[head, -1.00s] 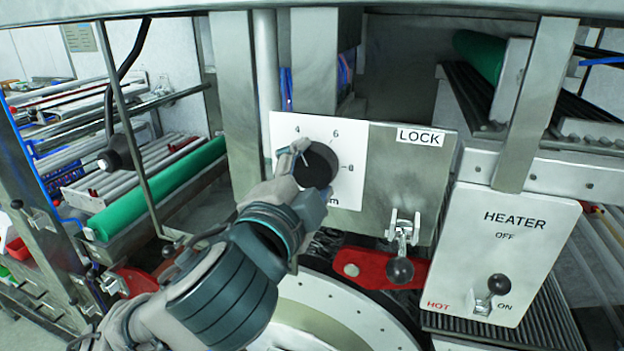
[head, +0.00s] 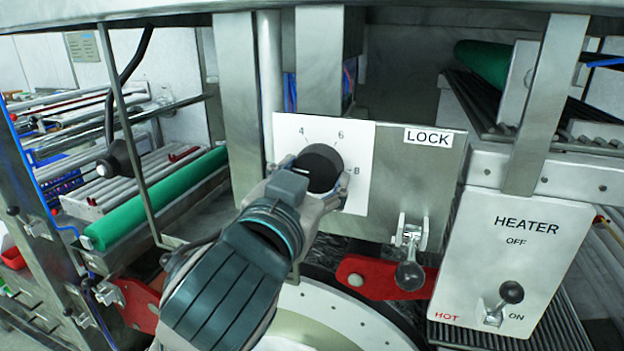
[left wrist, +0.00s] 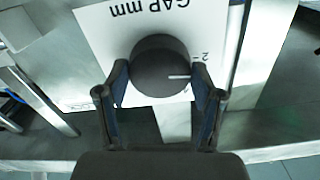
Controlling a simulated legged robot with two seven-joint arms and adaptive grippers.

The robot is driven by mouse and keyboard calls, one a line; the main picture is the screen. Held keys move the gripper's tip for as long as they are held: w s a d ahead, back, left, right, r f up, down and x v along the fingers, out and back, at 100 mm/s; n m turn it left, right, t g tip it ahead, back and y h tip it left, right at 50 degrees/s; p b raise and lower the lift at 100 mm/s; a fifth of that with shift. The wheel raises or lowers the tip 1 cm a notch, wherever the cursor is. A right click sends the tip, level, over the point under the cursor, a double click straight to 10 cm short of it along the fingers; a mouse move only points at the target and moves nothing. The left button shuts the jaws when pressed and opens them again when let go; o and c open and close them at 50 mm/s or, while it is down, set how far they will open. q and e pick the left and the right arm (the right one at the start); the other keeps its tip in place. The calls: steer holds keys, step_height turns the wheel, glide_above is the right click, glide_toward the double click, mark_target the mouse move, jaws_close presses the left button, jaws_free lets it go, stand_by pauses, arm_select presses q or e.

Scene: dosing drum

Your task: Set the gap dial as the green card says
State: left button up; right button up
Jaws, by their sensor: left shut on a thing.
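The gap dial is a black round knob (head: 322,165) on a white plate (head: 357,140) marked 4, 6 and 8 in the head view. My left gripper (head: 313,185) is shut on this knob, with a finger on each side. In the left wrist view the knob (left wrist: 160,60) appears upside down between the two fingers (left wrist: 160,98), under the words GAP mm. Its white pointer line faces right in that view, near the mark 2; the exact reading is hard to tell. The green card is not seen. My right gripper is not in view.
Right of the dial is a metal LOCK plate (head: 425,170) with a black-knobbed lever (head: 410,272) hanging down. Further right is a HEATER box (head: 520,255) with its lever near ON. A red bracket (head: 372,277) and the drum's pale rim (head: 345,322) lie below.

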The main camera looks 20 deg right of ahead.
arm_select(q)
steer(key=shift+f+n, duration=0.2)
steer(key=shift+n, duration=0.8)
steer(key=shift+r+n, duration=0.2)
steer(key=shift+n, duration=0.1)
steer(key=o, duration=1.2)
steer(key=shift+w, duration=0.1)
steer(key=shift+c, duration=0.2)
steer(key=shift+d, duration=0.15)
steer(key=v, duration=1.2)
